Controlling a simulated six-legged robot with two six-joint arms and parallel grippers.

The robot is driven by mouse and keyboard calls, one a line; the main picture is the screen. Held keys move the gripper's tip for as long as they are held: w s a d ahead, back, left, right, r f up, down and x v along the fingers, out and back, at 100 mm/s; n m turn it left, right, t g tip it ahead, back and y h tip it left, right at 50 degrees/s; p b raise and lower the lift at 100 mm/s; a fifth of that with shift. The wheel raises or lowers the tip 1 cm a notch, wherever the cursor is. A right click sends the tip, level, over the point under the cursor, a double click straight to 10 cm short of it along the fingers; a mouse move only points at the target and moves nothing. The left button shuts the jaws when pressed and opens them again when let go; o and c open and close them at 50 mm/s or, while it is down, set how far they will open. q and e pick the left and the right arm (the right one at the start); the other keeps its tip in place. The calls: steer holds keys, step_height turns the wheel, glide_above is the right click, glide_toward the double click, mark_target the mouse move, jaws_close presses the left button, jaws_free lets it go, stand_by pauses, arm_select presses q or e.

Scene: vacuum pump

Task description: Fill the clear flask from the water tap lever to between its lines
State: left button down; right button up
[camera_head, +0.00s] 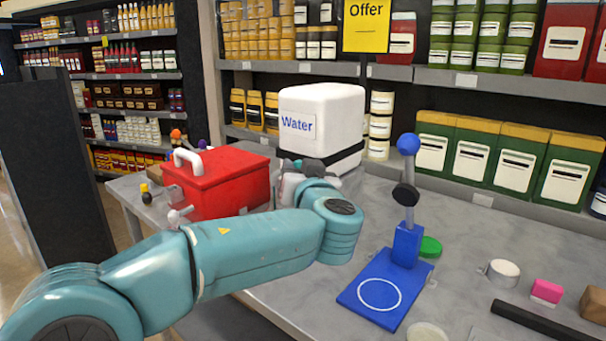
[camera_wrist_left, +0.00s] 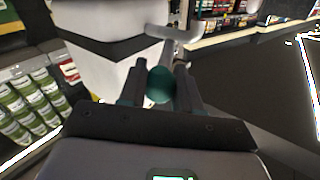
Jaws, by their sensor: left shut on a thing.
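The white water container (camera_head: 322,118), labelled "Water", stands at the back of the counter. It also shows in the left wrist view (camera_wrist_left: 110,72) with its dark band. My left gripper (camera_wrist_left: 161,88) is shut on a dark green ball (camera_wrist_left: 160,84), which looks like the tap lever's knob. A grey bar (camera_wrist_left: 172,33) shows just beyond it. In the head view my left gripper (camera_head: 290,167) is in front of the container, largely hidden by my wrist. I cannot clearly make out the clear flask. My right gripper is not in view.
A red box (camera_head: 228,180) with a white handle stands left of my wrist. A blue stand (camera_head: 384,290) with a blue-balled lever (camera_head: 408,144) stands to the right. A green disc (camera_head: 430,247), white cup (camera_head: 503,271) and pink block (camera_head: 546,291) lie further right. Stocked shelves line the back.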

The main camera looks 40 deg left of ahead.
arm_select(q)
steer(key=c, duration=1.1)
jaws_free()
steer(key=b+v, duration=0.2)
steer(key=v, duration=1.4)
steer(key=shift+s, duration=0.25)
steer(key=shift+d, duration=0.1)
